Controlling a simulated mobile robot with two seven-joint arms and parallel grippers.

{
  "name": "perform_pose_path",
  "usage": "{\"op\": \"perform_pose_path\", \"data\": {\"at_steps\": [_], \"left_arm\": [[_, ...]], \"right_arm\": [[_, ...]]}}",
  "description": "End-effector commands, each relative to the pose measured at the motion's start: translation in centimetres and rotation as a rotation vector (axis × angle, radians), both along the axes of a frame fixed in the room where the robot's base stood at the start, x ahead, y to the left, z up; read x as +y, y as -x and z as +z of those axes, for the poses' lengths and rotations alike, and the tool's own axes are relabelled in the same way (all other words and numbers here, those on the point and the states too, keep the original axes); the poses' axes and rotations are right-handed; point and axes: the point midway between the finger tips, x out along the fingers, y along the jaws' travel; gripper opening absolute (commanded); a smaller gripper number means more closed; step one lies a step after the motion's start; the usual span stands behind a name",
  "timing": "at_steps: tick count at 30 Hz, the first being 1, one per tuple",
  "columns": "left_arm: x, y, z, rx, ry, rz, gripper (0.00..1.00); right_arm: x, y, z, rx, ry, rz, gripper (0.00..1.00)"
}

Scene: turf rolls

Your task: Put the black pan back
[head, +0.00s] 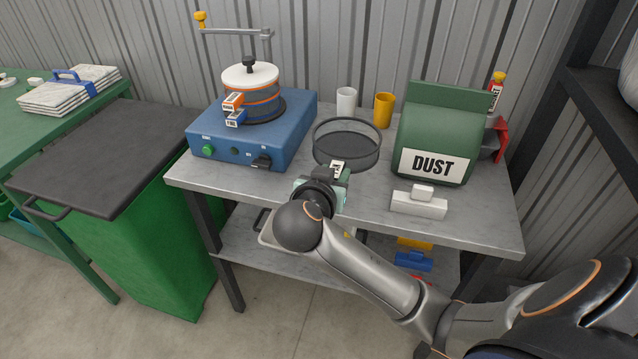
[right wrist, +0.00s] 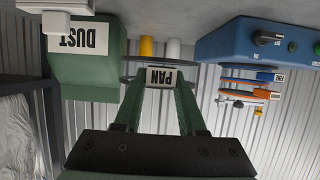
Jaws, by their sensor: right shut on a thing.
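The black pan (head: 347,148) is a round, shallow, dark dish with a raised rim, at the middle of the grey table, between the blue machine and the green bag. A white tab marked PAN (right wrist: 160,77) sticks out from its near side. My right gripper (head: 334,181) is shut on this tab, its green fingers one on each side in the right wrist view (right wrist: 160,92). The pan looks level and at or close above the tabletop; I cannot tell if it touches. My left gripper is not in view.
A blue machine (head: 290,132) carries a ringed stack with a white lid (head: 252,77). A white cup (head: 346,101) and an orange cup (head: 383,110) stand behind the pan. The green DUST bag (head: 445,120) and a white block (head: 418,205) are at right. A lidded green bin (head: 165,250) stands left.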

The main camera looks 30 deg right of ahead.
Motion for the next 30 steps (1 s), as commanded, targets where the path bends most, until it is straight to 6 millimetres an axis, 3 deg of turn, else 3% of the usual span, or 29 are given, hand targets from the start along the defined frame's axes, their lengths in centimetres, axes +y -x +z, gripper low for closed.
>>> {"op": "perform_pose_path", "data": {"at_steps": [4,12,20,25,30], "left_arm": [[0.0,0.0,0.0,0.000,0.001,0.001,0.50],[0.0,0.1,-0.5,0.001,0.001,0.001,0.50],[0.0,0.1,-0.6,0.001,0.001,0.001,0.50],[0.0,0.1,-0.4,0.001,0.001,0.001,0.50],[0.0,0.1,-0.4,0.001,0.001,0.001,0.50]], "right_arm": [[-0.7,-3.2,-1.2,-0.001,0.006,-0.001,0.00],[-1.3,-6.6,-5.7,0.000,0.002,-0.001,0.00],[-1.5,-7.9,-7.3,-0.001,0.002,0.001,0.00],[-1.5,-7.9,-9.7,0.002,0.003,0.004,0.00],[-1.5,-7.9,-10.3,-0.002,0.001,0.003,0.00]]}}
